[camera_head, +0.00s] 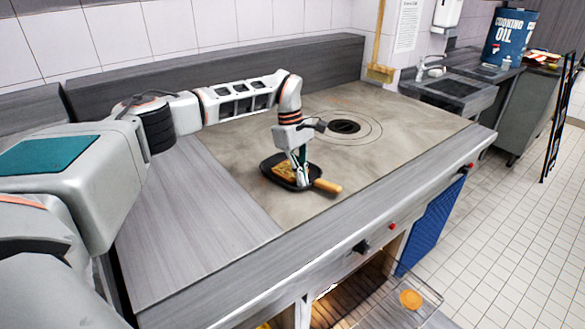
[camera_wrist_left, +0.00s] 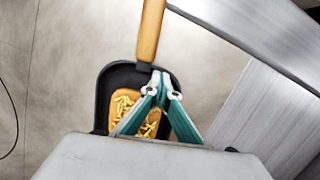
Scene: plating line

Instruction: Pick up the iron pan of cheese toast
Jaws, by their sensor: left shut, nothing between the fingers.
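The black iron pan (camera_head: 270,174) with a wooden handle (camera_head: 327,186) lies on the stone-coloured cooking surface, its handle pointing right. The cheese toast (camera_head: 284,171) lies in it, golden brown, with pale shreds on top. In the left wrist view the pan (camera_wrist_left: 104,88), its handle (camera_wrist_left: 151,30) and the toast (camera_wrist_left: 125,103) show, the toast partly hidden by a finger. My left gripper (camera_head: 301,183) is shut and empty, over the handle side of the pan. In the left wrist view its fingertips (camera_wrist_left: 160,88) sit just inside the rim, near the handle's base. My right gripper is not in view.
A round burner ring (camera_head: 345,127) lies behind the pan on the cooking surface (camera_head: 400,135). A grey counter (camera_head: 195,225) adjoins at left. The front ledge carries knobs (camera_head: 362,246). A sink (camera_head: 455,88) and blue oil drum (camera_head: 509,38) stand farther right.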

